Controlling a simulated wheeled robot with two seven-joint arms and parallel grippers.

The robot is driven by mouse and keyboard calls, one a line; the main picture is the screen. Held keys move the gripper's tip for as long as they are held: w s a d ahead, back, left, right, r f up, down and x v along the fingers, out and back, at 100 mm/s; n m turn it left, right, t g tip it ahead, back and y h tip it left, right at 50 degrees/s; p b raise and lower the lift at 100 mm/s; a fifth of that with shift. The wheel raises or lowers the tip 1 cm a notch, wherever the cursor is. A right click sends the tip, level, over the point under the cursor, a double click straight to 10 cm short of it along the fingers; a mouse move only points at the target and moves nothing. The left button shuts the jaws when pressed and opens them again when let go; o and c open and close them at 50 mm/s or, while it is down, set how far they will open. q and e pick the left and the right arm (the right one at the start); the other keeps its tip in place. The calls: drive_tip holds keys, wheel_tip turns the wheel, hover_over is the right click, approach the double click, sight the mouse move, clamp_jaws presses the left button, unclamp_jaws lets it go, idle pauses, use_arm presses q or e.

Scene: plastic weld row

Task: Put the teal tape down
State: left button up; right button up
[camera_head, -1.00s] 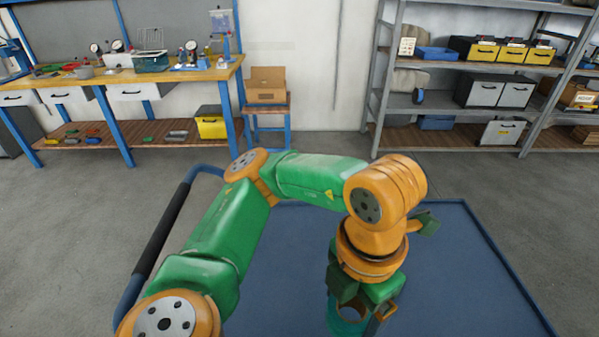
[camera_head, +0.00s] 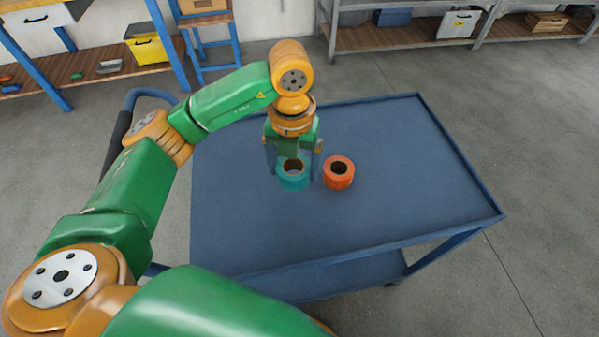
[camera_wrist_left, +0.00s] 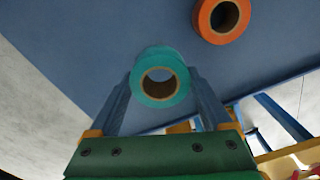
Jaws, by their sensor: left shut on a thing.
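The teal tape (camera_head: 292,181) is a thick roll with a brown core, and it also shows in the left wrist view (camera_wrist_left: 160,60). My left gripper (camera_head: 293,170) points down with one finger on each side of the roll and is shut on it. The roll is at or just above the blue cart top (camera_head: 400,150); I cannot tell whether it touches. An orange tape roll (camera_head: 339,174) lies close to its right on the cart, also seen in the left wrist view (camera_wrist_left: 222,18). My right gripper is not in view.
The cart top has a low raised rim (camera_head: 455,232) and is clear to the right and in front of the rolls. A workbench with a yellow bin (camera_head: 147,45) stands at the back left, and a shelf (camera_head: 400,38) stands at the back right.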

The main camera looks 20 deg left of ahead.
sight(298, 176)
use_arm(q)
drive_tip(key=f, duration=0.1)
drive_tip(key=w+f, duration=0.1)
drive_tip(key=f, duration=0.1)
drive_tip(key=w+f+p, duration=0.1)
drive_tip(key=f, duration=0.1)
drive_tip(key=shift+w+f, duration=0.1)
drive_tip(key=shift+f, duration=0.25)
drive_tip(key=shift+f, duration=0.1)
drive_tip(key=o, duration=1.2)
drive_tip(key=shift+o, duration=0.2)
wheel_tip(298, 176, up, 12)
drive_tip(key=shift+r, duration=0.2)
